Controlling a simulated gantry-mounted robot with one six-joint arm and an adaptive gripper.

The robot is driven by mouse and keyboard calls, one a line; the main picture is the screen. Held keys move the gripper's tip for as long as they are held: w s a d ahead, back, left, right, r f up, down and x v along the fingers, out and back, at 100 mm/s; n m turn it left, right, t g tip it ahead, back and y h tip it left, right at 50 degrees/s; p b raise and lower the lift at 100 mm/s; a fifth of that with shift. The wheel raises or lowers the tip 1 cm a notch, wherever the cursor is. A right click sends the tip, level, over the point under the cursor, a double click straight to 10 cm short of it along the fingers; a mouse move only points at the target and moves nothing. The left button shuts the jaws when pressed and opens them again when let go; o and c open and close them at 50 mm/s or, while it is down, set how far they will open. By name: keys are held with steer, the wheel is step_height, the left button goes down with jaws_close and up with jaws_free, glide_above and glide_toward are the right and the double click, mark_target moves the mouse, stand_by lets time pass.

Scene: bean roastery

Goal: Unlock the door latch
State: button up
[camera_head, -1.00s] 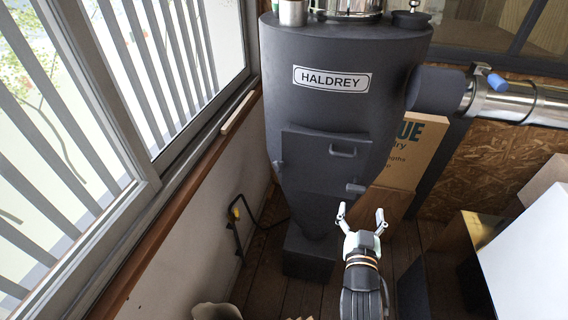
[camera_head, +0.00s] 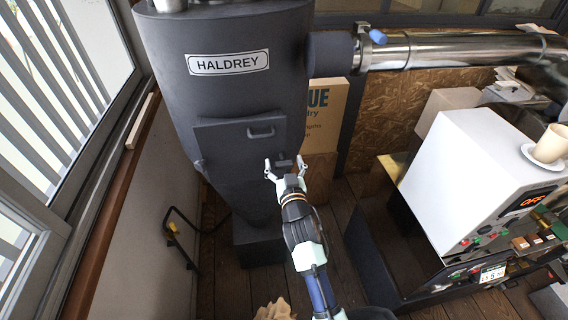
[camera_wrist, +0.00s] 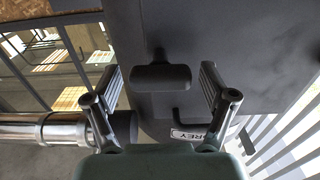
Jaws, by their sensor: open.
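The dark grey door (camera_head: 225,150) is on the front of the HALDREY hopper and looks shut. Its latch (camera_head: 284,160) is a short dark knob at the door's right edge, partly hidden by my gripper (camera_head: 284,168). My gripper is open, with one finger on each side of the latch. In the wrist view the latch (camera_wrist: 160,77) shows as a rounded dark bar between the two fingers, with a gap on both sides. The door's handle (camera_head: 261,133) is above the latch; it also shows in the wrist view (camera_wrist: 183,116).
The HALDREY hopper (camera_head: 225,95) stands beside the window wall at left. A cardboard box (camera_head: 324,110) is behind it, and a metal duct (camera_head: 455,50) runs right. A white machine (camera_head: 470,165) with a cup stands at right. Bare floor lies between.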

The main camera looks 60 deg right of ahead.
steer(key=shift+c, duration=0.3)
steer(key=c, duration=1.1)
steer(key=n+p, duration=0.1)
steer(key=n, duration=0.2)
steer(key=shift+w+r+n+p, duration=0.1)
steer(key=shift+n+p, duration=0.3)
steer(key=n+p, duration=0.2)
steer(key=n, duration=0.2)
steer(key=shift+a+n, duration=0.1)
steer(key=shift+n, duration=0.2)
steer(key=n+p, duration=0.2)
steer(key=n, duration=0.2)
steer(key=shift+w+n, duration=0.1)
steer(key=shift+n, duration=0.2)
steer(key=n, duration=0.2)
steer(key=n+p, duration=0.1)
steer(key=n, duration=0.1)
steer(key=shift+f+n, duration=0.35)
steer(key=shift+n, duration=0.05)
steer(key=shift+p, duration=0.3)
